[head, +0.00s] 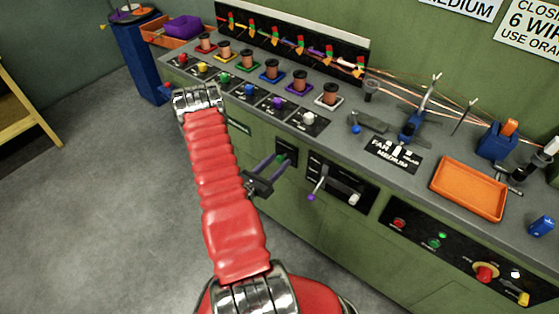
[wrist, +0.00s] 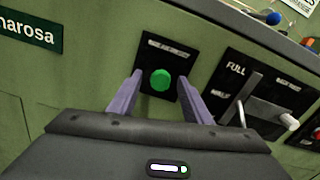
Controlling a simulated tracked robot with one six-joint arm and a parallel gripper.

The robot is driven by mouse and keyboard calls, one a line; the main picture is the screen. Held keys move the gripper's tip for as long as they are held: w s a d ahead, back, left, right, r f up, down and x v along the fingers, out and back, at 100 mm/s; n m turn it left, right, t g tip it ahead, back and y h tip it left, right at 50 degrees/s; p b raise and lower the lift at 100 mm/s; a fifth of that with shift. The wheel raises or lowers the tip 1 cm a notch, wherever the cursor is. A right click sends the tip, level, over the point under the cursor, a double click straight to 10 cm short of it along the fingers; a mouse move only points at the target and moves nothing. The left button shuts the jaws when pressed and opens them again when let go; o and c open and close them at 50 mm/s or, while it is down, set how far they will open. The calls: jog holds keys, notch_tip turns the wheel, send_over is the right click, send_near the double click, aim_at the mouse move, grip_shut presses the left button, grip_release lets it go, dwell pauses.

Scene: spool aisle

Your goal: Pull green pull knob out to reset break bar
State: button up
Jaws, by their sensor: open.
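The green pull knob (wrist: 160,79) sits on a small black labelled plate (wrist: 167,58) on the green cabinet front. In the wrist view it lies between my gripper's two purple fingers (wrist: 159,71), with a visible gap on each side. My gripper is open and does not hold the knob. In the head view, my gripper (head: 275,163) is up against the same plate on the bench front, and the fingers partly hide the knob there. I cannot identify the break bar for certain.
Right of the knob, a black panel (wrist: 255,92) carries a lever with a pale handle (wrist: 287,121). Above is the bench top with thread spools (head: 300,80), coloured knobs and an orange tray (head: 469,190). A button panel (head: 465,252) is lower right. Grey floor (head: 100,200) is clear at left.

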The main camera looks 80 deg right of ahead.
jog(key=shift+x, duration=0.9)
jog(key=shift+c, duration=0.7)
grip_shut()
